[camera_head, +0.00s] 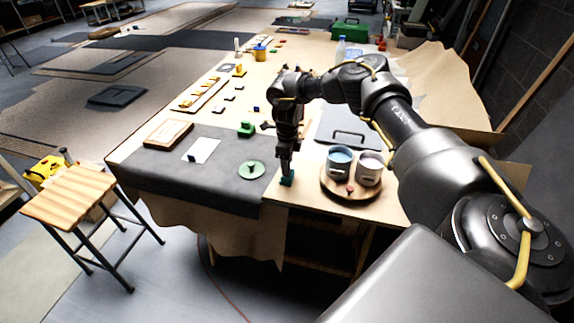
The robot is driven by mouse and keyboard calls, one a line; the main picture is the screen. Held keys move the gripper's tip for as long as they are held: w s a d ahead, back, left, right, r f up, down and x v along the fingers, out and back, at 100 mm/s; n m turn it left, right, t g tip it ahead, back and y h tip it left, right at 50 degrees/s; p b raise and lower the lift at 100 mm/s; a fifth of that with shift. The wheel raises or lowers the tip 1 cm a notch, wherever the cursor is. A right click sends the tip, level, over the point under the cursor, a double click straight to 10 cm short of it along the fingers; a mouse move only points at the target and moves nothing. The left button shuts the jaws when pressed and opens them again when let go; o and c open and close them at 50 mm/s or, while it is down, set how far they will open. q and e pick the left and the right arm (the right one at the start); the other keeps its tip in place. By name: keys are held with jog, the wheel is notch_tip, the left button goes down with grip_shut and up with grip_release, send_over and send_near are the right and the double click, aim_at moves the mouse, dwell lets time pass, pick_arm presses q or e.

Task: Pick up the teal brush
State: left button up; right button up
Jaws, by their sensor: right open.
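A small teal object that looks like the teal brush (286,181) is on the table (304,192) near its front edge, just right of the dark grey mat. My right gripper (287,171) points straight down, with its fingertips right at the top of the brush. It is open. At this size I cannot tell whether the fingers are around the brush or only above it. My left gripper is out of view.
A round wooden tray (338,193) with two cups stands close right of the gripper. A pale green dish (251,169) lies left on the grey mat (165,170), with a green object (246,128) behind it. A wooden stool (70,197) stands at left.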

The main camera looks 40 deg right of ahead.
jog(key=c, duration=1.1)
grip_shut()
jog(key=shift+w+r+b, duration=0.1)
jog(key=shift+r+b, duration=0.4)
jog(key=shift+b, duration=0.1)
jog(key=s+a+r+b, duration=0.4)
jog(key=s+a+r, duration=0.4)
jog(key=s+r, duration=0.3)
jog(key=shift+a+r, duration=0.4)
jog(key=shift+r, duration=0.15)
